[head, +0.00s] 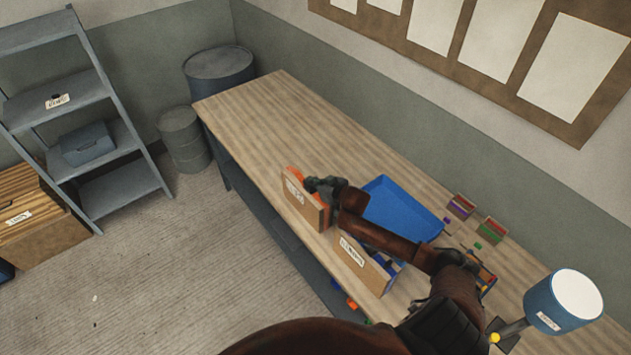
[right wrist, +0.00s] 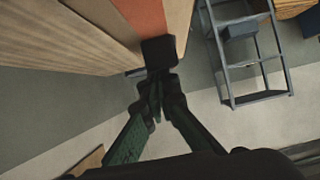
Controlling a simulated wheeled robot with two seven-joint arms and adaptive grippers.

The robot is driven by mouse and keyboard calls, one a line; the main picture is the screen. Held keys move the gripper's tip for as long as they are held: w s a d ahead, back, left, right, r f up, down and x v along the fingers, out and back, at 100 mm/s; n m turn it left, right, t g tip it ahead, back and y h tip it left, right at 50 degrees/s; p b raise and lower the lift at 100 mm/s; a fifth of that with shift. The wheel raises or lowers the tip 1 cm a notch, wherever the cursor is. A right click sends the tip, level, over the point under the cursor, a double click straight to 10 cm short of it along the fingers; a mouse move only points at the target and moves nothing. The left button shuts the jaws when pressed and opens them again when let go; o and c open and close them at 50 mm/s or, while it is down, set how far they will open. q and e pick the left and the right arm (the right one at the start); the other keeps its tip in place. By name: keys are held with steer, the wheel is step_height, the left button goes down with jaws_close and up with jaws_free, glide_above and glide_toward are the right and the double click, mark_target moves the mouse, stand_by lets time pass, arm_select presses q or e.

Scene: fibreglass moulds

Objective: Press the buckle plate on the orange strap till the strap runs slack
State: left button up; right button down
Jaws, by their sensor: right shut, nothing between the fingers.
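The orange strap (right wrist: 143,14) runs down the face of a wooden box (right wrist: 179,18) in the right wrist view. A dark block, which looks like the buckle plate (right wrist: 158,50), sits at the strap's lower end. My right gripper (right wrist: 157,82) is shut and empty, its fingertips right at the plate's near edge; I cannot tell if they touch it. In the head view my right gripper (head: 325,187) is beside the upright wooden box (head: 304,202), where a bit of orange strap (head: 295,173) shows. The plate cannot be made out there. My left gripper is out of view.
A blue tray (head: 405,205) lies on the bench (head: 290,110) behind my right arm. A labelled wooden box (head: 362,262) stands at the front edge. Small coloured bins (head: 491,230) and a blue lamp (head: 562,302) are to the right. The bench's far left end is clear.

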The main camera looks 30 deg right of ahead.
steer(key=r+p, duration=0.2)
steer(key=s+r+p, duration=0.1)
steer(key=r+p, duration=0.1)
steer(key=p, duration=0.1)
steer(key=shift+s+r, duration=0.1)
steer(key=shift+r, duration=0.15)
steer(key=shift+s+d+b, duration=0.2)
steer(key=shift+s+b, duration=0.45)
steer(key=shift+s, duration=0.35)
steer(key=b+v, duration=0.1)
steer(key=v, duration=0.7)
steer(key=shift+w, duration=0.15)
